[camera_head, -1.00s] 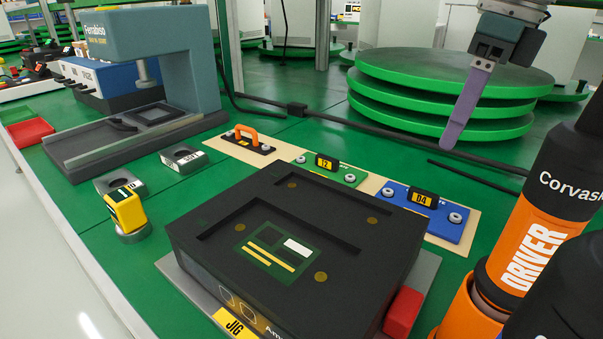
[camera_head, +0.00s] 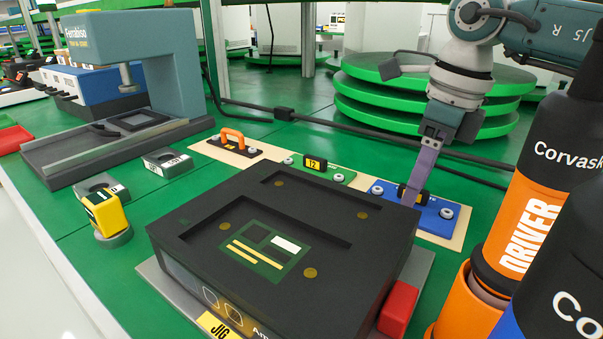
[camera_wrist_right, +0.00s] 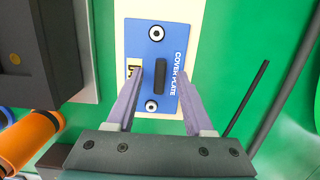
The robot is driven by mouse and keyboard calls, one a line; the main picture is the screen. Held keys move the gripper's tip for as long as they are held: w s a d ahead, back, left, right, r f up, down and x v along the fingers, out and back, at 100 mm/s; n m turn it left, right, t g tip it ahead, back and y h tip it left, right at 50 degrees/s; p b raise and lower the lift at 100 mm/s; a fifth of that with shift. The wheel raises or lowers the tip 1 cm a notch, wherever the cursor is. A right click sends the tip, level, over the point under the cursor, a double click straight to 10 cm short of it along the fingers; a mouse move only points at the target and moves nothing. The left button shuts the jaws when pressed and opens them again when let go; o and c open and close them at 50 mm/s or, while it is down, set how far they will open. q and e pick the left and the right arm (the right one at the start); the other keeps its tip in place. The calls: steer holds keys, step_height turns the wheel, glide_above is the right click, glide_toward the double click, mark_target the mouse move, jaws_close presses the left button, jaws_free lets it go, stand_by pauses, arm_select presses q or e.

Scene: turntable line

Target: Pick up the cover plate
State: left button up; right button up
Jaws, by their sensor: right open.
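The cover plate (camera_head: 440,220) is a blue plate with a black raised handle and two round metal fittings. It lies on a beige strip (camera_head: 461,241) behind the right part of the black jig box. In the right wrist view the cover plate (camera_wrist_right: 157,44) shows its "COVER PLATE" lettering and its black handle (camera_wrist_right: 160,80). My right gripper (camera_head: 412,197) hangs over the plate and hides part of it. In the right wrist view my right gripper (camera_wrist_right: 155,88) is open, with one finger on each side of the handle and nothing held. My left gripper is not in view.
The black jig box (camera_head: 345,270) with a red block (camera_head: 398,309) stands in front. A green plate (camera_head: 318,168) and a dark plate with an orange handle (camera_head: 232,140) lie left on the strip. Orange-and-black drivers (camera_head: 528,225) stand close at right. A black cable runs behind.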

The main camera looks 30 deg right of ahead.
jaws_close()
steer(key=shift+r, duration=0.15)
stand_by(0.6)
